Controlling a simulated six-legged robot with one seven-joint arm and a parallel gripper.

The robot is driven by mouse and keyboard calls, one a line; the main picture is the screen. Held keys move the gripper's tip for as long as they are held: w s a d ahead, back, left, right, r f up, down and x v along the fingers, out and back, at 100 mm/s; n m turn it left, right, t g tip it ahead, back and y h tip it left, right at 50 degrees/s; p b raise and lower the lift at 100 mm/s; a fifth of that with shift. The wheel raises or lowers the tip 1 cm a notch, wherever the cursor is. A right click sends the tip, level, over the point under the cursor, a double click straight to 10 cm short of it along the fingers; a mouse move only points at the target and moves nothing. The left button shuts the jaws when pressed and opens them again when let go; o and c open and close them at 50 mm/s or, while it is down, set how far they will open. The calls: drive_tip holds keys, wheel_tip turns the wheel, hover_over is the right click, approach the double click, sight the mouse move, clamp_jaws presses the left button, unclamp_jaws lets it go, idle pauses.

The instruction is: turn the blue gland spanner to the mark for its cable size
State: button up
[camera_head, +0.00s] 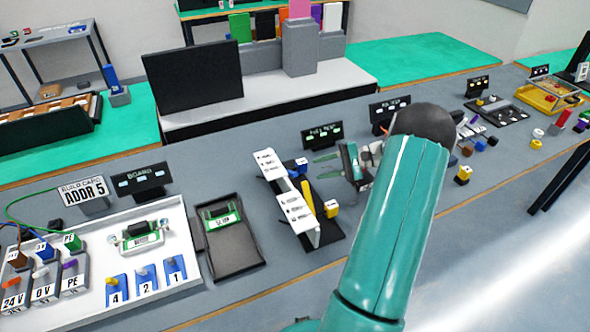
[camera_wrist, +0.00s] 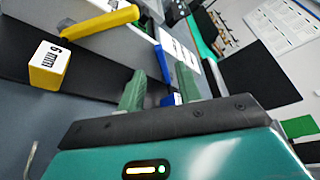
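A white marked panel (camera_head: 285,202) stands on a black base, with a yellow spanner-like bar (camera_head: 308,197) in front; the bar also shows in the wrist view (camera_wrist: 95,22). A small blue part (camera_head: 297,170) sits at the panel's far end; whether it is the gland spanner's handle is unclear.
A white tray (camera_head: 190,270) with switches and a dark tray (camera_head: 232,262) holding a green board lie to the left. A small black sign (camera_head: 322,134) stands behind the station. More parts lie to the right. The bench front (camera_head: 285,275) is clear.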

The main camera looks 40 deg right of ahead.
sight(297, 174)
drive_tip(key=x, duration=0.7)
drive_tip(key=shift+a, duration=0.15)
clamp_jaws()
